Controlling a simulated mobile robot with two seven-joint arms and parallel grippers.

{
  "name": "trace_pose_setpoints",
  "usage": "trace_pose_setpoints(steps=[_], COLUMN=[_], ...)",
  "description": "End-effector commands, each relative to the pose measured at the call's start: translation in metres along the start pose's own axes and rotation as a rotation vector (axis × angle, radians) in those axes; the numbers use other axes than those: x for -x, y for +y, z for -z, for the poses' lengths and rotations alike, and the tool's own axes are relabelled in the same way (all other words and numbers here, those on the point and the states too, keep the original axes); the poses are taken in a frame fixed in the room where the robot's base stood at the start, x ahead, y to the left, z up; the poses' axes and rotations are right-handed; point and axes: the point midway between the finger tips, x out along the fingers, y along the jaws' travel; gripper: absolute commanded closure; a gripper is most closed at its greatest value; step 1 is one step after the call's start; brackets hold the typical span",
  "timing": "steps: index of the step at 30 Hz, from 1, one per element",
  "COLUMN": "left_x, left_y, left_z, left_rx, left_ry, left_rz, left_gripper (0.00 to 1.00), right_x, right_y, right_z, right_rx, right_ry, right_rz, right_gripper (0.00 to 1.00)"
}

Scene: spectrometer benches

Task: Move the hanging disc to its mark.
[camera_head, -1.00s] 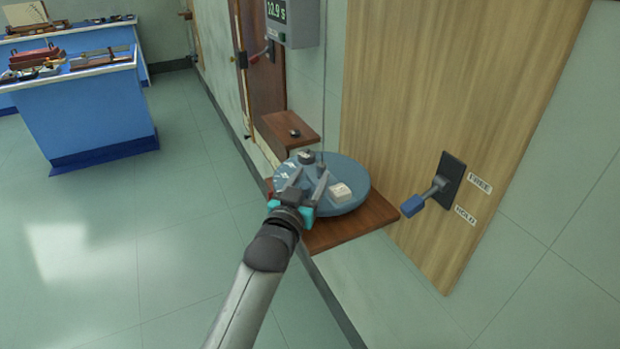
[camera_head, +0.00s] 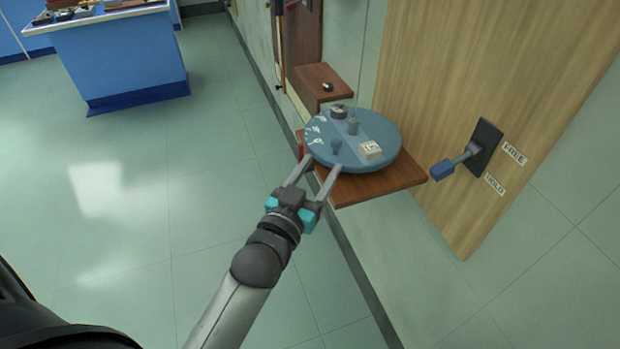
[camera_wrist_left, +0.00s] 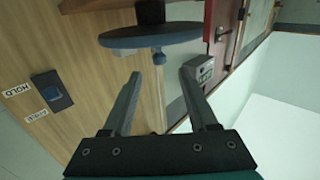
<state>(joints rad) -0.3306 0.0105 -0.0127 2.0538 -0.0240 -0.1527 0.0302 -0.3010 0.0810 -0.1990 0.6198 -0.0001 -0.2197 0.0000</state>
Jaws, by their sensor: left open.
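The blue-grey round disc (camera_head: 372,131) hangs on a thin wire over a brown wooden shelf (camera_head: 382,187). The right gripper is out of view.
A lever with a blue handle (camera_head: 442,170) juts from the wooden panel (camera_head: 455,80) at right, beside FREE and HOLD labels. A smaller shelf (camera_head: 322,82) with a black item (camera_head: 327,87) is behind the disc. A blue bench (camera_head: 120,60) stands far left. The floor at left is clear.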

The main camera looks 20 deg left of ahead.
Motion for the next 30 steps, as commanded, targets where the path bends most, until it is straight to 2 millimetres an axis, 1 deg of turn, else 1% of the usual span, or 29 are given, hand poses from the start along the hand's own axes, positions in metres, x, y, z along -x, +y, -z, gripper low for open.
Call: trace_pose_setpoints(steps=[1, 3, 6, 10, 27, 29, 30], left_x=[0.008, 0.017, 0.026, 0.033, 0.035, 0.034, 0.034], left_y=[0.0, 0.0, 0.0, 0.0, 0.0, 0.001, 0.001], left_z=[0.0, 0.0, 0.0, 0.0, 0.0, -0.005, -0.013], left_rx=[-0.001, -0.001, -0.001, -0.001, 0.0, 0.0, 0.0], left_ry=[-0.001, -0.002, -0.001, 0.0, 0.0, -0.011, -0.026], left_rz=[0.0, 0.0, 0.0, 0.0, 0.0, -0.002, -0.004], left_gripper=[0.41, 0.41, 0.41, 0.41, 0.41, 0.41, 0.41], right_x=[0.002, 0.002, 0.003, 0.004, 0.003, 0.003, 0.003], right_y=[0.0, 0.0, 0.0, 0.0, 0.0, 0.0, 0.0], right_z=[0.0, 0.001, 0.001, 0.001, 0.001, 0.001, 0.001], right_rx=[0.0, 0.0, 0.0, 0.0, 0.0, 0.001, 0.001], right_ry=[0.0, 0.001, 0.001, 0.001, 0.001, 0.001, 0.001], right_rz=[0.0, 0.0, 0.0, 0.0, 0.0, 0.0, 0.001], right_gripper=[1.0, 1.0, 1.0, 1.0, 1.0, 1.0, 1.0])
